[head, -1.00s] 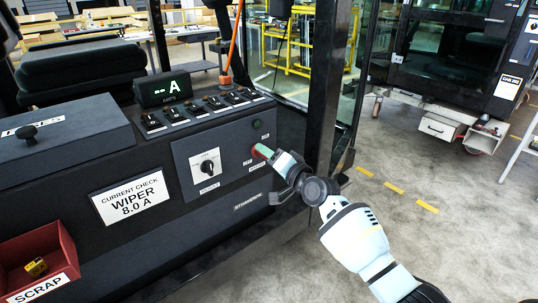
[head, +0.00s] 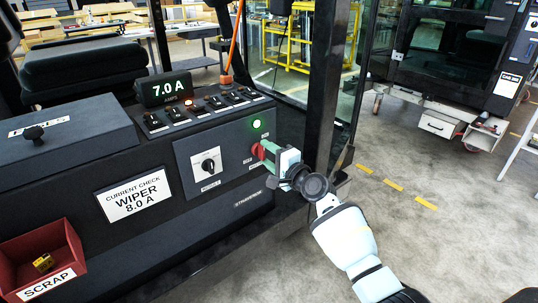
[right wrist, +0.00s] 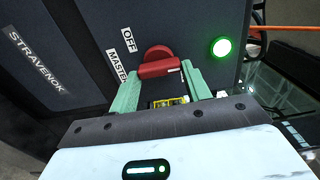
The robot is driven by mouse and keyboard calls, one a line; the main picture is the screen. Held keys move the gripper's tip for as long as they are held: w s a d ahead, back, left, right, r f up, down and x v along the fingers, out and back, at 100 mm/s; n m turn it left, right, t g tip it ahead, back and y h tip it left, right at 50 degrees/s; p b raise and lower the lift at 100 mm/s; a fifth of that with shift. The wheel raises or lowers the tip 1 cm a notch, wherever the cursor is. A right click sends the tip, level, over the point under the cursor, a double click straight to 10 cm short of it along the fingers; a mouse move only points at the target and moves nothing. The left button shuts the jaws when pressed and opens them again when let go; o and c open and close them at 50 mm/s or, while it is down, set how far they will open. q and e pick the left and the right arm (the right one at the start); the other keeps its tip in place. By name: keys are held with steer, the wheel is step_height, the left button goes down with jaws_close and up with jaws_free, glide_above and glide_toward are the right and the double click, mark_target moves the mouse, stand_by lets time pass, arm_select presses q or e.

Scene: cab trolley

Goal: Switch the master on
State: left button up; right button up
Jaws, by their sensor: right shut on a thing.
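The master switch is a red rotary knob (head: 257,151) on the right end of the black console. It also shows in the right wrist view (right wrist: 158,63), beside the labels OFF and MASTER. My right gripper (head: 267,156) is shut on the knob's grip bar, with its green fingers on either side of it in the right wrist view (right wrist: 162,80). The green lamp (head: 256,124) above the knob is lit, also in the right wrist view (right wrist: 222,47). The amps display (head: 164,88) reads 7.0 A. My left gripper is not in view.
A selector knob (head: 207,164) sits left of the master switch. A row of toggle switches (head: 215,102) is on the console top, with a small orange light lit. A card (head: 133,192) reads WIPER 8.0 A. A red scrap bin (head: 75,247) is at lower left. A black post (head: 324,90) stands close behind my right gripper.

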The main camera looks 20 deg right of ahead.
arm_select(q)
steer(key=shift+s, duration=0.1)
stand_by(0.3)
arm_select(e)
steer(key=o, duration=1)
steer(key=shift+c, duration=0.2)
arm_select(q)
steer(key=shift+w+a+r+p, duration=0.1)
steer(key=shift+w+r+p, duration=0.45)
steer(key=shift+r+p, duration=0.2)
arm_select(e)
steer(key=v, duration=0.7)
steer(key=shift+s, duration=0.4)
steer(key=shift+d, duration=0.1)
